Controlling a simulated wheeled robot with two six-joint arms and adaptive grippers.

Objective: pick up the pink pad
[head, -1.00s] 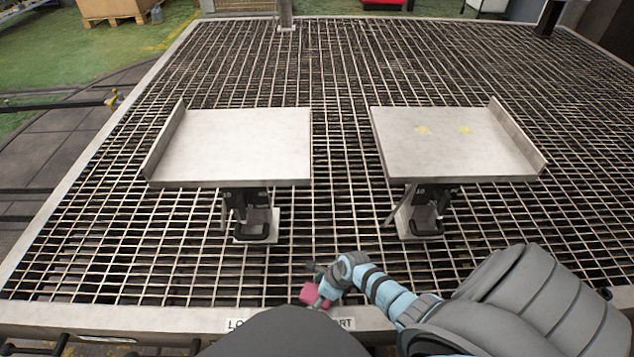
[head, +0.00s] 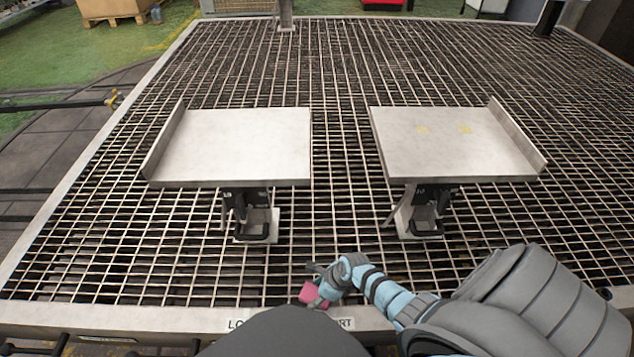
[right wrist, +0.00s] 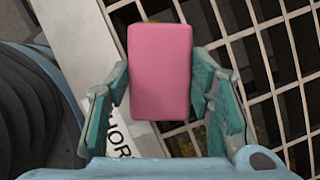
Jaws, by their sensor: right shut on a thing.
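The pink pad (right wrist: 160,70) is a rounded block between the two teal fingers of my right gripper (right wrist: 161,92) in the right wrist view. The fingers are shut on its two sides. In the head view the pad (head: 313,295) shows at the front edge of the grating, partly hidden by my right gripper (head: 322,283) and by a dark grey part of my body. In the right wrist view the grating and a labelled pale rim show behind the pad. My left gripper is not in view.
Two pale metal trays, a left one (head: 235,145) and a right one (head: 450,145), stand on dark brackets above the grating (head: 335,210). A pale rim with a lettered label (head: 343,323) runs along the front. The grating between and behind the trays is clear.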

